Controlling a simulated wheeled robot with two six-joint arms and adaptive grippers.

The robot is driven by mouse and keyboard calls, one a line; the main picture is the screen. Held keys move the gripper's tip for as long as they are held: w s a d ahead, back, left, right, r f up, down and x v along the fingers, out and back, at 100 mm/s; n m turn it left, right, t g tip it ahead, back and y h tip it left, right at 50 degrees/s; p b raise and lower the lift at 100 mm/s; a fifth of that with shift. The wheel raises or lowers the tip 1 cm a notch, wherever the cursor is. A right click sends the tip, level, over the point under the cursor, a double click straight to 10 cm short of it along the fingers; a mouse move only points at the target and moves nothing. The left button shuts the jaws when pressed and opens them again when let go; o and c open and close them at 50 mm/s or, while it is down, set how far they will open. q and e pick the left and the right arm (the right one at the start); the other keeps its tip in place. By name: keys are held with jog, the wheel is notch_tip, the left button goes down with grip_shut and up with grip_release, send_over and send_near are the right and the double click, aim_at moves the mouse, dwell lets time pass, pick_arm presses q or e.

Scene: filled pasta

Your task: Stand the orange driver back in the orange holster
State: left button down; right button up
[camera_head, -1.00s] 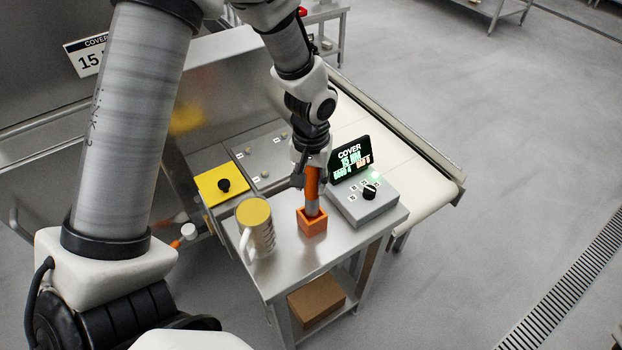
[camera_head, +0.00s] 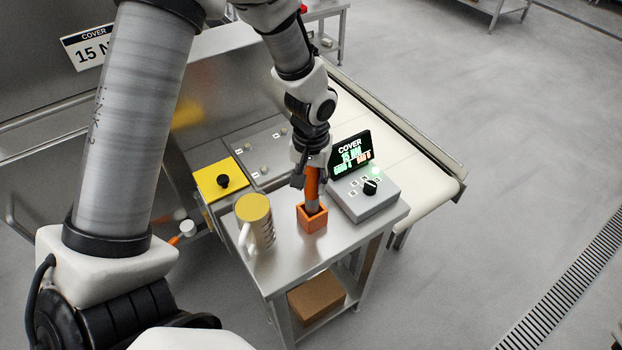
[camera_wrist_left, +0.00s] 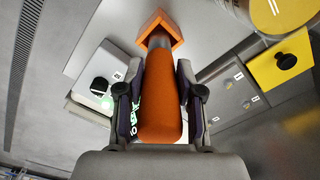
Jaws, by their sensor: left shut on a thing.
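My left gripper (camera_head: 311,170) points down and is shut on the orange driver (camera_head: 312,187), which is close to upright with a slight tilt. The driver's grey lower end is inside the mouth of the orange holster (camera_head: 312,222), a small square box on the steel table. In the left wrist view the driver's orange handle (camera_wrist_left: 160,98) lies between the two fingers, and its far end enters the holster (camera_wrist_left: 160,27). How deep the tip sits is hidden. My right gripper is not in view.
A control box (camera_head: 366,200) with a lit display stands right of the holster. A mug (camera_head: 262,233) with a yellow top stands to its left. A yellow box with a black knob (camera_head: 222,180) is further left. The steel table's front part (camera_head: 285,268) is bare.

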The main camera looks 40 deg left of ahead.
aim_at(311, 198)
pick_arm(q)
jog(key=shift+f+b, duration=1.45)
jog(key=shift+f, duration=0.55)
dwell(0.3)
jog(key=c, duration=0.7)
grip_release()
jog(key=shift+o, duration=0.2)
notch_tip(311, 198, up, 12)
jog(key=shift+r, duration=0.1)
